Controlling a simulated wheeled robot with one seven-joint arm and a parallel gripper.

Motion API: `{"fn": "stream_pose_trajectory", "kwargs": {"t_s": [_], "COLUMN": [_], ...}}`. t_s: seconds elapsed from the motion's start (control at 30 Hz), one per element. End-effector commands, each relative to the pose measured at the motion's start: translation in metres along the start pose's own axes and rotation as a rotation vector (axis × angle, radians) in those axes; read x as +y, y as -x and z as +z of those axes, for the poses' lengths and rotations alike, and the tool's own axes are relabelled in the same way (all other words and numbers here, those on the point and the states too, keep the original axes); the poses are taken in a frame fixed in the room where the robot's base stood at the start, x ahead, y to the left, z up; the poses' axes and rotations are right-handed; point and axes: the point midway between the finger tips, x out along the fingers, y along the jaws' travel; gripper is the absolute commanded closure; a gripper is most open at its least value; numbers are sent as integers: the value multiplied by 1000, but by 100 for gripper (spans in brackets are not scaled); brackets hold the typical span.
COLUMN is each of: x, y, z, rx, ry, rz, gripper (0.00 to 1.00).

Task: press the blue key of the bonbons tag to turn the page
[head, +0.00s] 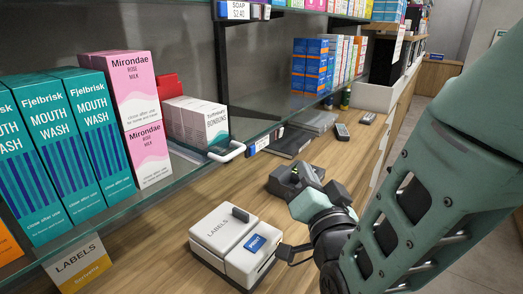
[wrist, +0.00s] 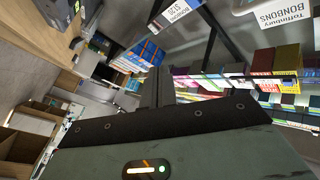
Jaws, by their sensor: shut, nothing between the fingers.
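The bonbons tag (wrist: 174,13) hangs at the top of the wrist view, white with black lettering and a dark blue part. A small blue-and-white tag on the shelf edge (head: 260,144) in the head view appears to be the same one. The bonbons box (head: 204,123) stands on the shelf behind a white handle-like bracket; part of it shows in the wrist view (wrist: 277,13). My gripper (wrist: 158,76) is shut and empty, its dark fingers apart from the tag. In the head view its fingertips are hard to make out against dark devices.
A white label printer (head: 228,232) with a blue key stands on the wooden counter. Teal mouthwash boxes (head: 62,150) and pink boxes (head: 138,115) fill the shelf at left. The glass shelf edge (head: 190,178) runs above the counter.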

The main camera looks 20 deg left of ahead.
Motion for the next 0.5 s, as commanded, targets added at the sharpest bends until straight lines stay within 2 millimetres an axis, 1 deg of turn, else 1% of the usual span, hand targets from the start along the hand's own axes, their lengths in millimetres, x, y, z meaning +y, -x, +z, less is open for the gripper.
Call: {"fn": "stream_pose_trajectory", "kwargs": {"t_s": [0.17, 0.5], "x": [-6, -29], "y": [-7, -38], "z": [4, 26], "rx": [-1, -2], "ry": [1, 0], "rz": [-1, -1], "gripper": [100, 100]}}
